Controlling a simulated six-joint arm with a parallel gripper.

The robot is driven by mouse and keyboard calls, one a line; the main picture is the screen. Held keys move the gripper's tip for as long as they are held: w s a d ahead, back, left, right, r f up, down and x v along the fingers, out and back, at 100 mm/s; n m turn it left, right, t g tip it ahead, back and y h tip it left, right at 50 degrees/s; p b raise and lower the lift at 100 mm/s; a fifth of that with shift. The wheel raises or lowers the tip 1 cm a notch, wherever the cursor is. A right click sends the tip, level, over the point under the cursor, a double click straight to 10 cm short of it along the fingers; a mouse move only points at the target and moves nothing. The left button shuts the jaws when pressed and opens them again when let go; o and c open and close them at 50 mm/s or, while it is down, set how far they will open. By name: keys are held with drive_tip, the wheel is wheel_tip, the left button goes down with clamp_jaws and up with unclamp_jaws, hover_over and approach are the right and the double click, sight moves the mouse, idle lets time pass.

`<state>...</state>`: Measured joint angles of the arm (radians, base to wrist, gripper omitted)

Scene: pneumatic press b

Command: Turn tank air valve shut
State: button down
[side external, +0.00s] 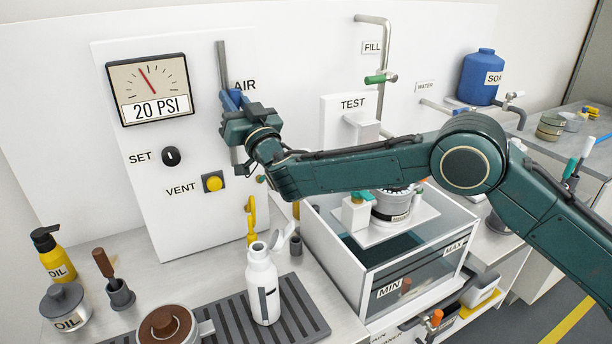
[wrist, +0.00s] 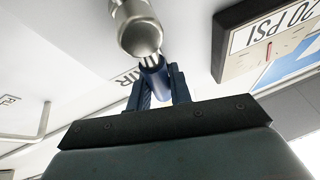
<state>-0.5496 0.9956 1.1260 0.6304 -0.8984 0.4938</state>
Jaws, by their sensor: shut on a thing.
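The tank air valve sits on a grey vertical pipe (side external: 222,65) beside the AIR label on the white panel. Its blue handle (wrist: 154,80) lies between my fingers in the wrist view, just below the rounded metal pipe end (wrist: 140,35). My gripper (side external: 233,99) is shut on this handle, and it also shows in the wrist view (wrist: 158,88). In the side view my fingers and wrist hide most of the valve, so I cannot tell its exact angle. The gauge (side external: 150,90) left of it reads 20 PSI.
The SET knob (side external: 171,156) and yellow VENT button (side external: 213,182) are left of my wrist. Below stand a white bottle (side external: 262,285), a yellow lever (side external: 251,220) and a clear tank (side external: 420,262). My forearm passes above the tank and close to the TEST block (side external: 345,112).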

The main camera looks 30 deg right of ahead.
drive_tip(key=d+m+h, duration=0.1)
drive_tip(key=m+h, duration=0.1)
drive_tip(key=m, duration=0.2)
drive_tip(key=d+f+m+h, duration=0.1)
drive_tip(key=m+h, duration=0.1)
drive_tip(key=m, duration=0.2)
drive_tip(key=d+f+m+h, duration=0.1)
drive_tip(key=d+m+h, duration=0.1)
drive_tip(key=m+h, duration=0.1)
drive_tip(key=shift+m, duration=0.7)
drive_tip(key=f+m+g+h, duration=0.1)
drive_tip(key=m, duration=0.2)
drive_tip(key=d+f+m+g+h, duration=0.1)
drive_tip(key=f+m, duration=0.1)
drive_tip(key=m, duration=0.2)
drive_tip(key=f+m+g+h, duration=0.1)
drive_tip(key=m+g+h, duration=0.1)
drive_tip(key=m, duration=0.2)
drive_tip(key=shift+d+f, duration=0.15)
drive_tip(key=shift+d, duration=0.15)
drive_tip(key=shift+f, duration=0.1)
drive_tip(key=c, duration=1.3)
unclamp_jaws()
drive_tip(key=shift+s, duration=0.1)
drive_tip(key=shift+v, duration=6.8)
